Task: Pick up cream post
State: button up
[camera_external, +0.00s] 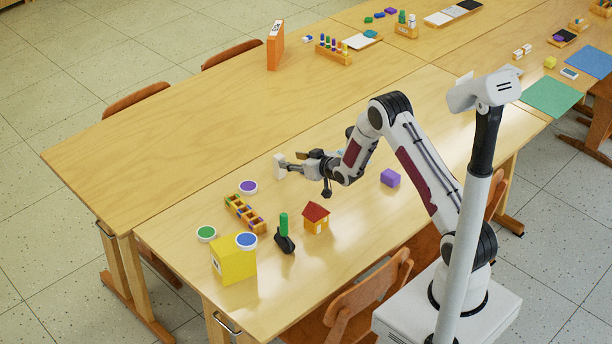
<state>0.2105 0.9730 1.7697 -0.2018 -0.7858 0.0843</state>
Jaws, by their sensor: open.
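A small cream post (278,166) stands upright on the near table, left of the middle of the view. My gripper (288,166) is low over the table, reaching leftward from my arm, with its fingertips right at the post. The jaws are open. At this size I cannot tell whether the fingers touch the post or sit around it; the far finger and the contact are too small to make out.
A purple block (390,177) lies right of my gripper. A small house with a red roof (316,217), a green-topped black item (284,235), a yellow box (234,262), a paint rack (245,214) and round pots stand nearer the front. Left of the post is clear.

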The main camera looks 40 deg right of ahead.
aim_at(281, 158)
jog(key=shift+x, duration=1.2)
jog(key=shift+w, duration=0.1)
jog(key=shift+x, duration=2.45)
grip_shut()
